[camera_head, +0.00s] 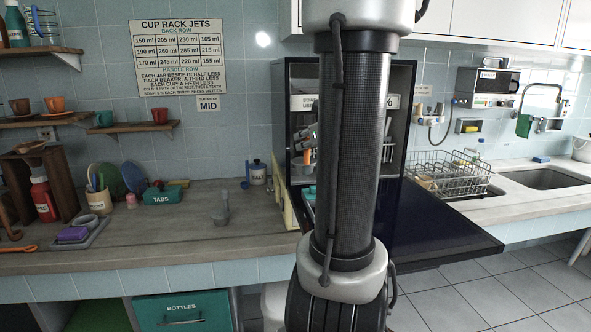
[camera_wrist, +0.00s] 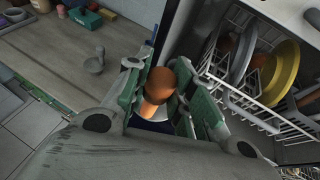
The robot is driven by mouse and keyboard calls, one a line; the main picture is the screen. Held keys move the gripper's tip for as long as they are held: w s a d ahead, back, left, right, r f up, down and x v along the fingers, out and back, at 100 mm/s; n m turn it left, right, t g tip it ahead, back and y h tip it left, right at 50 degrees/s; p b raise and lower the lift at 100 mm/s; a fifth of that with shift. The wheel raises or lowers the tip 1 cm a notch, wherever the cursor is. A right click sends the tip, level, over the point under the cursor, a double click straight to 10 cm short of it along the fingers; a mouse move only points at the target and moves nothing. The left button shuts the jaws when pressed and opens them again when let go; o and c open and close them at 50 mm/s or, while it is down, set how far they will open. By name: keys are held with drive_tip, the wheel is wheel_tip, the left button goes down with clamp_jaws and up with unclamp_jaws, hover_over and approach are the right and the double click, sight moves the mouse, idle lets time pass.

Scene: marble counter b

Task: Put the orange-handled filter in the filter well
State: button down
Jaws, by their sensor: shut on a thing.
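In the wrist view my gripper (camera_wrist: 160,88) has its green fingers shut around the orange handle of the filter (camera_wrist: 159,84). The handle has a rounded orange top and a paler orange part beneath it. The lower end of the filter is mostly hidden by my gripper. The filter is held in front of the open dishwasher, beside its loaded rack. I cannot make out the filter well in either view.
The dishwasher's dark open door (camera_head: 430,226) juts out over the floor. Its white wire rack (camera_wrist: 250,107) holds a yellow plate (camera_wrist: 281,73) and orange dishes. A grey utensil (camera_head: 222,210) stands on the left counter, near a green TABS box (camera_head: 163,195). A dish drainer (camera_head: 450,178) sits right.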

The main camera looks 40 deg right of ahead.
drive_tip(key=w+d, duration=1)
drive_tip(key=w, duration=0.4)
wheel_tip(320, 180, down, 6)
drive_tip(key=shift+w+d+f, duration=0.15)
drive_tip(key=shift+w+d, duration=0.05)
drive_tip(key=shift+w, duration=0.15)
drive_tip(key=shift+f, duration=0.2)
drive_tip(key=c, duration=1.5)
unclamp_jaws()
